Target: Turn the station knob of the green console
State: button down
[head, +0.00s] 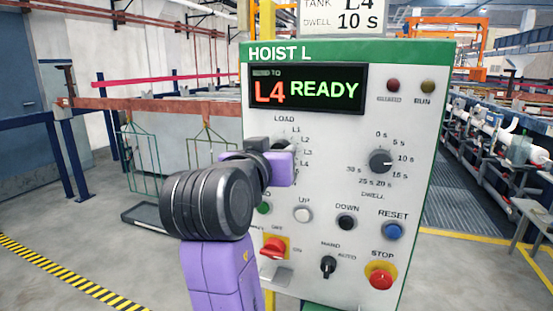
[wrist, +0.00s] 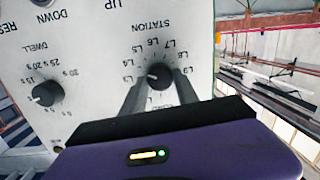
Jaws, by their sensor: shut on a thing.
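The green-framed console (head: 345,52), headed HOIST L, stands upright in front of me. Its display (head: 308,88) reads L4 in red and READY in green. The black station knob (wrist: 160,75) sits in a ring of L labels, upside down in the wrist view. My gripper (wrist: 161,82) is shut on it, one grey finger on each side. In the head view my arm and purple gripper hide the knob, with LOAD and L1 to L4 showing beside them. I cannot tell which label the pointer faces.
A sign (head: 343,16) above the console reads tank L4, dwell 10 s. The dwell knob (head: 380,161) is right of my gripper. UP (head: 303,214), DOWN (head: 346,221), RESET (head: 393,231) and red STOP (head: 381,276) buttons lie below.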

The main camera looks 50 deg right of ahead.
jog(key=shift+f, duration=0.15)
dwell(0.3)
jog(key=c, duration=0.9)
grip_release()
jog(key=shift+a, duration=0.1)
jog(key=v, duration=0.7)
jog(key=shift+s+a, duration=0.2)
jog(key=shift+a, duration=0.1)
